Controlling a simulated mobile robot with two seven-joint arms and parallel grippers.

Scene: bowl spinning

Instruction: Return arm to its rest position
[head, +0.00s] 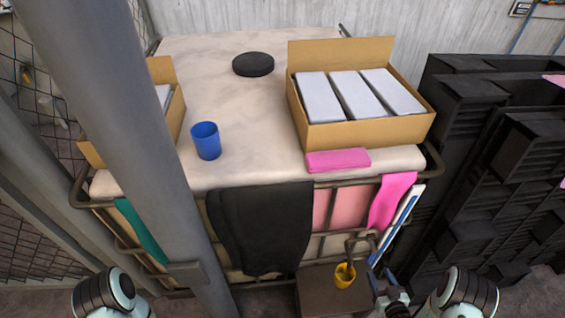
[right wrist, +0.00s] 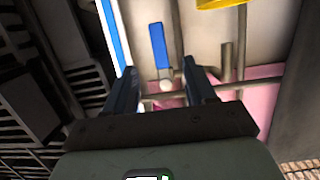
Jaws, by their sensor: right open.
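My right gripper (head: 381,272) is low at the front of the caged tank, right of the yellow bowl (head: 344,276). In the right wrist view my right gripper (right wrist: 160,75) has its two dark fingers apart with nothing held between them. The bowl sits on a brown block (head: 322,298) below the tank's front. A yellow edge (right wrist: 218,3) shows at the top of the right wrist view. My left gripper is out of the picture; only a part of my left arm shows at the lower left.
A black cloth (head: 262,225) hangs in front. Black crates (head: 490,140) stand at right; a grey post (head: 110,110) crosses the left.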

